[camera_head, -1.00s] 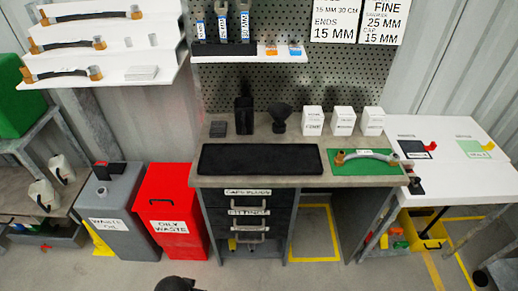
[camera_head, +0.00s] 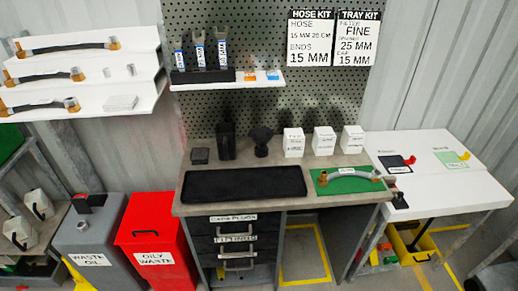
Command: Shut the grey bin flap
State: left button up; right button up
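The grey bin (camera_head: 88,245), labelled WASTE OIL, stands on the floor at the lower left, left of the red bin. On its top is a small dark flap (camera_head: 94,199) that appears raised, with a bit of red at its left side. The exact angle of the flap is too small to tell. The bottom of the bin is cut off by the frame edge. Neither of my grippers is in view.
The red OILY WASTE bin (camera_head: 157,245) stands close beside the grey bin, its lid down. A workbench (camera_head: 340,165) with drawers is right of it. A yellow object (camera_head: 77,276) lies by the grey bin.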

aim_at(80, 205)
jog(key=u, duration=1.75)
jog(key=i+l, duration=0.05)
